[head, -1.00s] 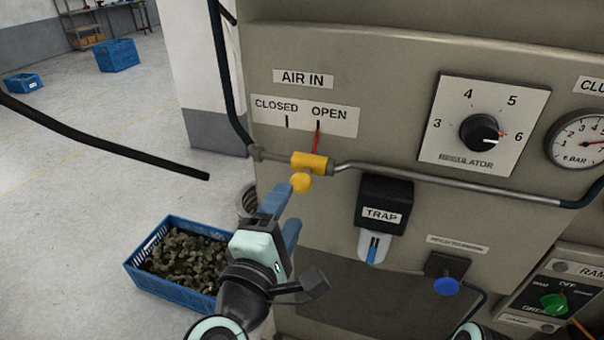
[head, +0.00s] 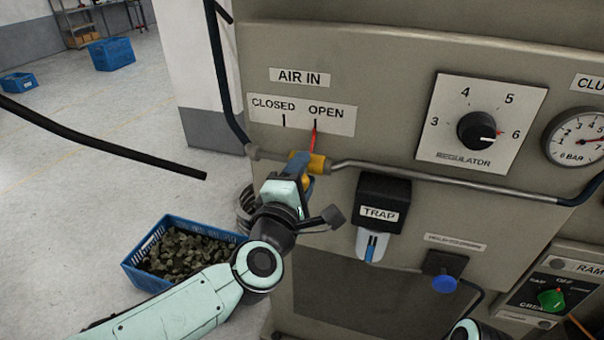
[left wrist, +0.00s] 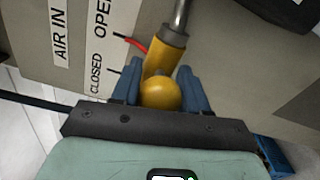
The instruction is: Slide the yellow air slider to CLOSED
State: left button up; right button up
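The yellow air slider (head: 318,163) sits on the grey pipe under the CLOSED/OPEN label (head: 300,115). Its red pointer (head: 314,140) stands at the OPEN mark. In the left wrist view the slider's yellow body (left wrist: 165,55) and round knob (left wrist: 160,93) show clearly. My left gripper (head: 300,164) is at the slider, and its blue fingers (left wrist: 160,88) stand on either side of the knob. Small gaps seem to remain beside the knob, so the fingers look open around it. The gripper hides most of the knob in the head view. My right gripper is not in view.
The regulator dial (head: 477,131), the gauge (head: 580,137) and the black trap (head: 383,203) are on the panel to the right. A blue crate of dark pieces (head: 150,283) stands on the floor at lower left. A dark hose (head: 100,145) crosses the left side.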

pick_arm(q)
grip_shut()
jog(key=w+a+b, duration=0.2)
jog(key=a, duration=0.4)
jog(key=shift+a+b, duration=0.25)
jog(key=shift+b, duration=0.15)
jog(key=shift+r, duration=0.1)
jog(key=o, duration=0.5)
grip_release()
jog(key=shift+o, duration=0.2)
jog(key=shift+w, duration=0.1)
